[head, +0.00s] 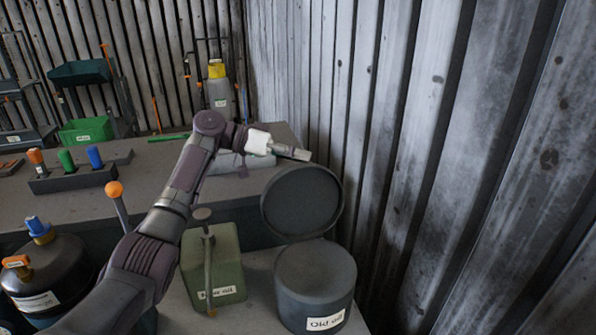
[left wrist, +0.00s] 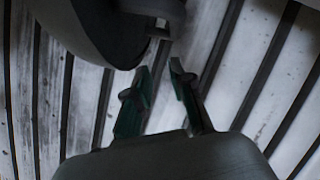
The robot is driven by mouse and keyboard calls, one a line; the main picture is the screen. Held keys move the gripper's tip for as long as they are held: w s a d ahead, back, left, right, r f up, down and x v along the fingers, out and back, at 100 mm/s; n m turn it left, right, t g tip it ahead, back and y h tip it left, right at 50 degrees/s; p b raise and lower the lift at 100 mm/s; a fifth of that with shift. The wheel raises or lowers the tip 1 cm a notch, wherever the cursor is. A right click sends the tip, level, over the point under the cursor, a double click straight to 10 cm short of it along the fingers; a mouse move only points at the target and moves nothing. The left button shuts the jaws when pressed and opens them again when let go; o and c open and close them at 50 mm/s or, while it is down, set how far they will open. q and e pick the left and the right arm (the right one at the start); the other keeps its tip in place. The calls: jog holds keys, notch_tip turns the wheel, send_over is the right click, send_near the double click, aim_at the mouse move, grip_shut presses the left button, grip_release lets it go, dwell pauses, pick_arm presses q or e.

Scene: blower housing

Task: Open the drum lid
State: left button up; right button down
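The dark grey drum (head: 315,288) labelled "Old oil" stands at the lower middle of the head view. Its round lid (head: 302,203) is raised and stands nearly upright at the back of the drum, its inner face toward me. My left gripper (head: 308,155) is at the lid's upper edge in the head view. In the left wrist view its two green-lined fingers (left wrist: 162,72) are apart with nothing between them. The dark lid (left wrist: 95,30) fills the upper left of that view, just beyond the fingertips; I cannot tell whether they touch it. My right gripper is not in view.
A green oil can (head: 212,265) stands left of the drum, with a black tank (head: 45,280) further left. A corrugated metal wall (head: 430,150) rises close on the right. A bench (head: 60,205) with coloured-handled tools lies behind.

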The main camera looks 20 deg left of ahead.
pick_arm(q)
jog(key=shift+r, duration=2.3)
